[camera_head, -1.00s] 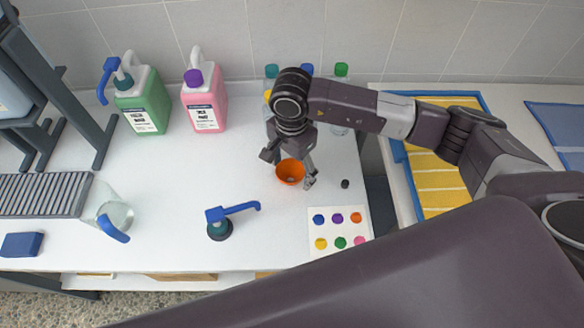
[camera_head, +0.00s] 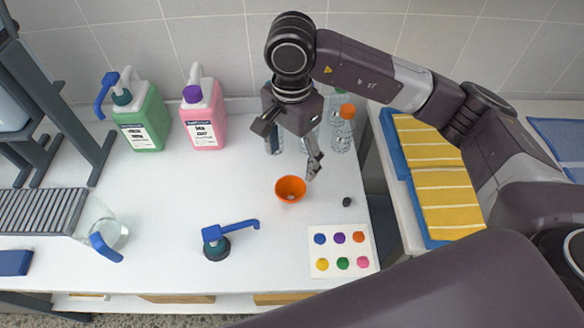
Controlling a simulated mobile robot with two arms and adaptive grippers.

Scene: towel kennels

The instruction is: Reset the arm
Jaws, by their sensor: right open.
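My right gripper (camera_head: 288,150) is open and empty, pointing down above the white table. It hangs above and behind an orange funnel-like cup (camera_head: 291,189), apart from it. The cup sits on the table with its opening up. My right arm reaches in from the right side of the picture. My left gripper is not in view.
Clear bottles (camera_head: 342,132) stand behind the gripper, partly hidden by it. Green (camera_head: 144,128) and pink (camera_head: 204,122) jugs stand at the back left. A blue-handled pump (camera_head: 217,242), a pitcher (camera_head: 103,231) and a colour-dot card (camera_head: 343,250) lie forward. Yellow towels (camera_head: 440,190) are right.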

